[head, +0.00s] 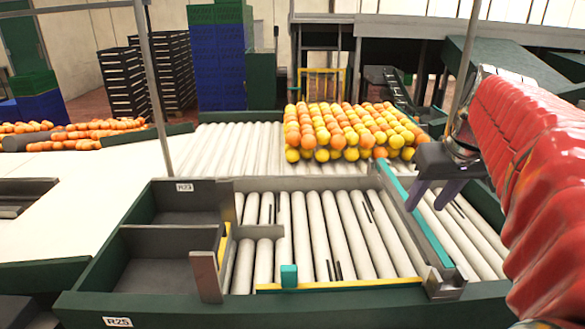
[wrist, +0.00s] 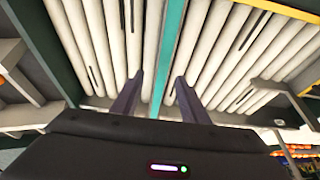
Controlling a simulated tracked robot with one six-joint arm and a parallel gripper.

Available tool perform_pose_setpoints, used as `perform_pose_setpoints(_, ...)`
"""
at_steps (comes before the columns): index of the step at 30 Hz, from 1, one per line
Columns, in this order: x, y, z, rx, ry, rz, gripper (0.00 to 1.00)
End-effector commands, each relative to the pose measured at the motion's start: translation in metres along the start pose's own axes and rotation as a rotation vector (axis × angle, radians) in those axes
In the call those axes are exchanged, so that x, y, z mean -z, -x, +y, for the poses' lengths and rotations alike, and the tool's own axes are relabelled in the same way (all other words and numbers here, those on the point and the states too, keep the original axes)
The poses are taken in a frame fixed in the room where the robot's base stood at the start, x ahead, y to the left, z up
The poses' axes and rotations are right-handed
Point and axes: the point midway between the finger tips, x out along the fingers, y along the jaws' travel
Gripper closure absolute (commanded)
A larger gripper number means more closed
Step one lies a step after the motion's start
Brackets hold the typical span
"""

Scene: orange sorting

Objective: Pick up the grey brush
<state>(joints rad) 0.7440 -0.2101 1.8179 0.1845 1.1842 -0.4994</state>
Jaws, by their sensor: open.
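I cannot make out a grey brush in either view. My gripper (head: 431,200) is at the right in the head view, at the end of my red-covered arm. Its two dark fingers are apart with nothing between them. They hang above the roller conveyor (head: 320,235), near the teal-topped divider (head: 412,212). In the wrist view the open fingers of my gripper (wrist: 159,78) point at the white rollers (wrist: 205,50). The teal strip of the divider (wrist: 171,45) runs between the fingertips, below them.
Many oranges and yellow fruit (head: 350,130) lie heaped on the rollers behind. Dark bins (head: 178,235) stand at the left of the conveyor. A small teal block (head: 289,276) sits on the yellow front edge.

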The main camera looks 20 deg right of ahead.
Motion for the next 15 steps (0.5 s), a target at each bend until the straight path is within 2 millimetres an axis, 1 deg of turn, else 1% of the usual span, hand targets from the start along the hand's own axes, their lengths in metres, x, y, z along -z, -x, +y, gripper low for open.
perform_pose_setpoints(10,0.0,-0.002,0.001,-0.001,-0.002,0.0,0.59)
perform_pose_setpoints(13,0.001,-0.008,0.0,0.0,-0.001,-0.002,0.59)
perform_pose_setpoints(15,0.002,-0.015,-0.001,0.001,-0.001,-0.002,0.59)
